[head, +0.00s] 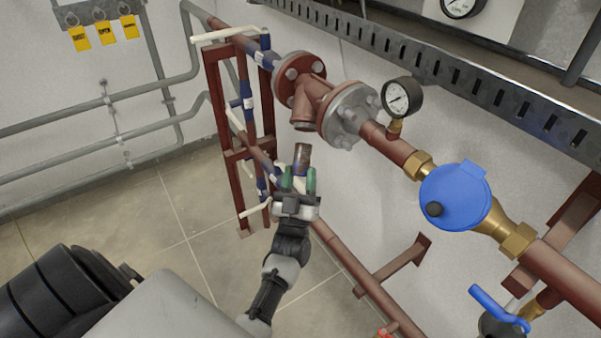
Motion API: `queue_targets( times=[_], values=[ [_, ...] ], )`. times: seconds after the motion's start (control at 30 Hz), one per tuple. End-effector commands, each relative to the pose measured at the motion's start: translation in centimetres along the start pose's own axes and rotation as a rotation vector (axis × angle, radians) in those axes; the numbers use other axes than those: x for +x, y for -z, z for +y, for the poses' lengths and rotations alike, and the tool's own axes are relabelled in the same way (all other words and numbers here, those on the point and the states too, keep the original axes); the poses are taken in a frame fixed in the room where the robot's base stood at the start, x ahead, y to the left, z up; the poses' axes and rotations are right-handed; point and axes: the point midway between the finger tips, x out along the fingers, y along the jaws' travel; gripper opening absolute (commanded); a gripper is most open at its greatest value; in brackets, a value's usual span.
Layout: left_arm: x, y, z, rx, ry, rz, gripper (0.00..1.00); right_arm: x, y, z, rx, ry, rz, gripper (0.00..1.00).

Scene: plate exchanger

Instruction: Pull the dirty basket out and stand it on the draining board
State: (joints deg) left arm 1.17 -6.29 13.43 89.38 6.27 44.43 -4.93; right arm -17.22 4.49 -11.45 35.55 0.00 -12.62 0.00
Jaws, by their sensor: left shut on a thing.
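The dirty basket (302,154) is a short brown cylinder in the head view. My left gripper (297,180) is shut on its lower end, with green fingertips on either side. The basket stands roughly upright just below the angled leg of the brown strainer body (312,100). A small gap seems to show between them, but I cannot tell whether the basket's top is fully clear. My right gripper is not in view. I cannot make out the draining board in this view.
A brown pipe runs from the strainer flange past a pressure gauge (401,98) to a blue water meter (455,197). A red pipe frame (222,120) with pale handles stands close left of my gripper. A lower pipe (345,255) runs beside it.

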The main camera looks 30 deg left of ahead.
Motion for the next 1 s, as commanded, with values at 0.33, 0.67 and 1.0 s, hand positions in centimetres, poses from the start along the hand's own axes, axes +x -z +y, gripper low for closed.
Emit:
queue_targets(
  times=[0.33,0.67,1.0],
  values=[
    [-1.6,-0.1,0.0,0.000,0.000,-0.002,0.20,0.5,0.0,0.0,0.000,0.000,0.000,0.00],
    [-5.0,-0.1,0.0,0.000,0.000,0.000,0.20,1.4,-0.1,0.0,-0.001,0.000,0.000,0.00],
    [-5.1,0.7,0.5,-0.010,-0.020,-0.001,0.20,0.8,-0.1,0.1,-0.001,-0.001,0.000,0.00]
  ],
)
